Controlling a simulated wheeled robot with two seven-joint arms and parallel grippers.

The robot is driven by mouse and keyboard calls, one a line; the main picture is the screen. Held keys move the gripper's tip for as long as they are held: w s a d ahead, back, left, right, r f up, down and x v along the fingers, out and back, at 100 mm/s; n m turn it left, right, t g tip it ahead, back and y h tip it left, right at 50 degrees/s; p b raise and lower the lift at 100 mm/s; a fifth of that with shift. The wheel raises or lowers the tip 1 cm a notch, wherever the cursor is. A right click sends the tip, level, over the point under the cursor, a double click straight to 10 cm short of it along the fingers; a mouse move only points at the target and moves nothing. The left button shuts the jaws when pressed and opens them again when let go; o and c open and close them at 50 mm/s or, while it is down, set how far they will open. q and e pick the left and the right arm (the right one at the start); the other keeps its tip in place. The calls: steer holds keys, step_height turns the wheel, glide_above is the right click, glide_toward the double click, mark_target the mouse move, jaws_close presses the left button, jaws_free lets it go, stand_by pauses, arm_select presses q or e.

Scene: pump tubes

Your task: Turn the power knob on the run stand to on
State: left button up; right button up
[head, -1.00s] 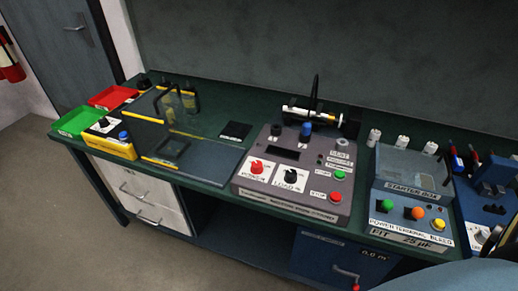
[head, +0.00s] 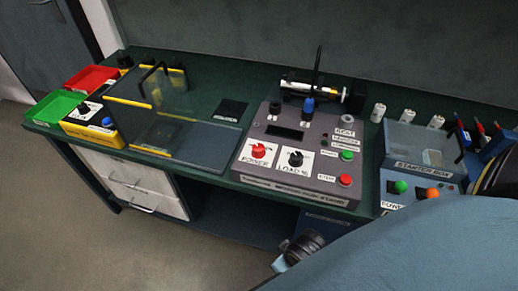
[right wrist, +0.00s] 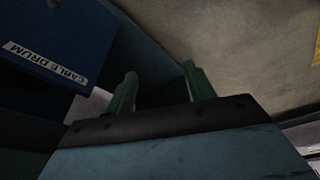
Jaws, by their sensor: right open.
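The run stand (head: 248,175) is a grey console on the green bench, near the middle of the head view. Its power knob (head: 258,150) is red on a white POWER plate at the front left of its top; I cannot tell its exact setting. My right gripper (right wrist: 160,85) shows two green fingers apart and empty in the right wrist view, down by a blue front labelled CABLE DRUM (right wrist: 45,62). It is away from the knob. My blue right arm fills the lower right of the head view. My left gripper is not in view.
A black load knob (head: 296,157) is just right of the power knob, with green and red buttons (head: 345,180) beyond. A clear guard with yellow edges (head: 190,125) stands left. The starter box (head: 415,165) at right is partly covered by my arm.

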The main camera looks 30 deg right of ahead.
steer(key=w+a+r+n+t+y, duration=0.1)
steer(key=w+a+r+n+t, duration=0.3)
steer(key=w+r, duration=0.55)
steer(key=w+a+r+n+t+y, duration=0.1)
steer(key=w+r+n+t, duration=0.35)
steer(key=w+r, duration=0.45)
steer(key=w+a+r+n+t+y, duration=0.1)
steer(key=w+a+r+n+t, duration=0.2)
steer(key=w+r+t, duration=0.55)
steer(key=s+a+r+n+g+y, duration=0.3)
steer(key=a+r+n+g+y, duration=0.4)
steer(key=n, duration=0.6)
steer(key=s+a+r+n+g+y, duration=0.3)
steer(key=a+r+n+g+y, duration=0.35)
steer(key=n, duration=0.75)
steer(key=n+g+h, duration=0.6)
steer(key=n+h, duration=0.9)
steer(key=h, duration=0.2)
glide_above(259, 146)
step_height(259, 146, down, 8)
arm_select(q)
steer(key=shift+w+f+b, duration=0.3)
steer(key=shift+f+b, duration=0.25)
arm_select(e)
step_height(259, 146, down, 13)
steer(key=shift+f, duration=0.1)
